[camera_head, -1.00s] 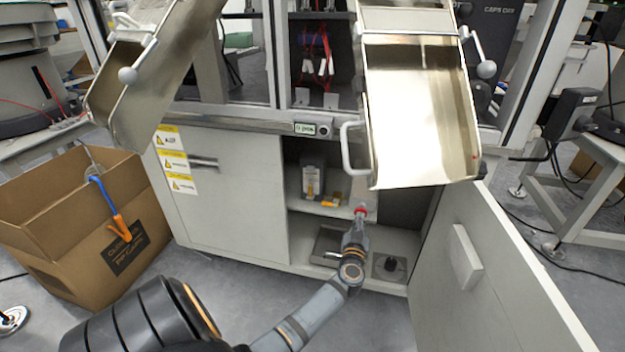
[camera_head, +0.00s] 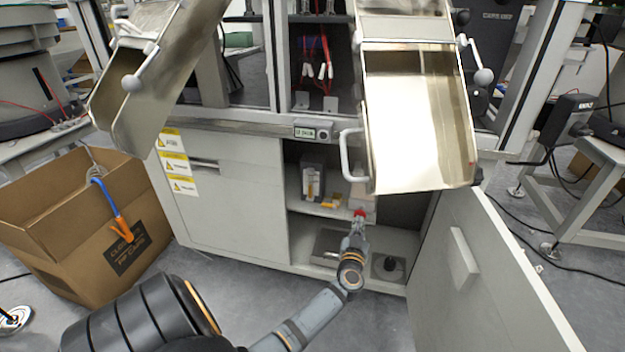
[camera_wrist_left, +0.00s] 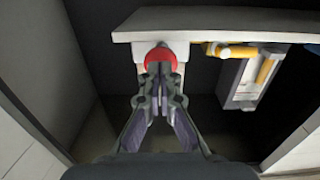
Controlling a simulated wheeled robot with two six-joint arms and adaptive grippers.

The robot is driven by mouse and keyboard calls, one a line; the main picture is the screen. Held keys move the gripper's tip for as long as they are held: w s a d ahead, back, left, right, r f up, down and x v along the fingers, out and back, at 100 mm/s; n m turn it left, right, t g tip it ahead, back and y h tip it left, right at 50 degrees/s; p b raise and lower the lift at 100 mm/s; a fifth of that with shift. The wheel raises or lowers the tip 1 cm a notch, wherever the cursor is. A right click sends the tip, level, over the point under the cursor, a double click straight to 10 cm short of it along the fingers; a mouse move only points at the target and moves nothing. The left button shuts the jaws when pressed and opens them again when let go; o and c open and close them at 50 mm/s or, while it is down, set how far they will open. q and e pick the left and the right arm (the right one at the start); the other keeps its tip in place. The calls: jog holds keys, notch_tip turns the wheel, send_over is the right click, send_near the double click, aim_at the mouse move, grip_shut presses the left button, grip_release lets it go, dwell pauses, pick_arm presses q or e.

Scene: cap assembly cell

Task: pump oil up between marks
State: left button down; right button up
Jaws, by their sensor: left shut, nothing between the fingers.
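A red knob (camera_head: 360,214) sits at the front edge of the shelf inside the open cabinet. It also shows as a red cap in the left wrist view (camera_wrist_left: 158,57). A grey oil unit (camera_head: 311,172) with a yellowish sight glass stands on the shelf behind and to the left; its marks and oil level are too small to read. My left gripper (camera_head: 358,229) reaches into the cabinet, shut and empty. In the left wrist view its fingertips (camera_wrist_left: 160,82) overlap the knob's edge; I cannot tell whether they touch. My right gripper is out of view.
The open cabinet door (camera_head: 480,265) stands to the right of my arm. A metal chute (camera_head: 420,120) hangs above the opening. A cardboard box (camera_head: 60,215) stands on the left.

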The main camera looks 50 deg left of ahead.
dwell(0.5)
pick_arm(q)
jog(key=shift+p, duration=0.85)
dwell(0.6)
jog(key=shift+f, duration=0.1)
jog(key=p+v, duration=0.4)
jog(key=v, duration=0.8)
jog(key=shift+p, duration=0.3)
